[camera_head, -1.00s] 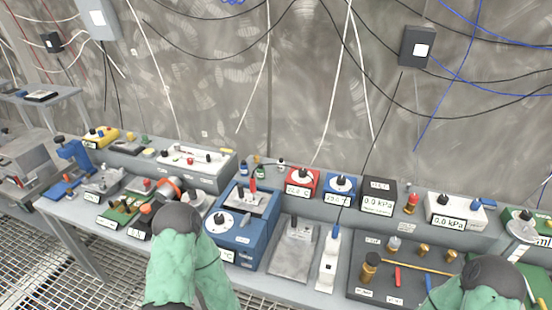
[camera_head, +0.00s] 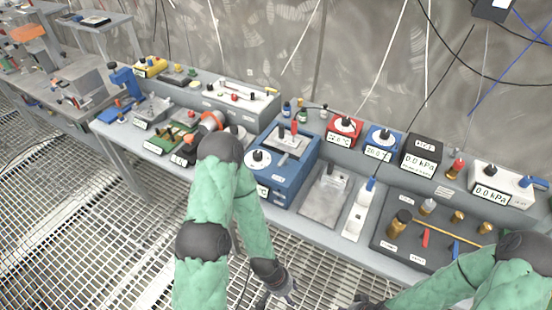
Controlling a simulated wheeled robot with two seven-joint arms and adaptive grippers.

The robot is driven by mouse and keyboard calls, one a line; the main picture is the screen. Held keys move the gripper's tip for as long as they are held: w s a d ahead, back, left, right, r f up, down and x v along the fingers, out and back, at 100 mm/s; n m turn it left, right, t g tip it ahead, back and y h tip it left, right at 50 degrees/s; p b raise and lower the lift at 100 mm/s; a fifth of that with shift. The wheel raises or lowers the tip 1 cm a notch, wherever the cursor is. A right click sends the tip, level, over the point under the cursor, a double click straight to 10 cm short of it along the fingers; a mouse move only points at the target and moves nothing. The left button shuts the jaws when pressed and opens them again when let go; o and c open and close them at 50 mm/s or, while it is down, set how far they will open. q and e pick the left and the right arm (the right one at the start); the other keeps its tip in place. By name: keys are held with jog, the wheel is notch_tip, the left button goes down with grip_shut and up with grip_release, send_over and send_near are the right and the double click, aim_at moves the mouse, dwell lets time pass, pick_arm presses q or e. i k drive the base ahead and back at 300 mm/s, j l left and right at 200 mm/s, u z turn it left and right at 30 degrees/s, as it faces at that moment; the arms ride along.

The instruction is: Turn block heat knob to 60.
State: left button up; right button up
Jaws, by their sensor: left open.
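A blue block heater (camera_head: 288,185) stands on the grey bench near the middle of the view.
Right of the heater are a grey metal plate (camera_head: 324,195), a white strip with a blue plug (camera_head: 358,210) and a dark valve panel (camera_head: 386,242). Red (camera_head: 344,133) and blue (camera_head: 383,142) dial boxes stand behind. Grating floor lies in front.

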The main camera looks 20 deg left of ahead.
aim_at(258, 154)
jog(key=i+l+u, duration=0.1)
jog(key=u, duration=0.85)
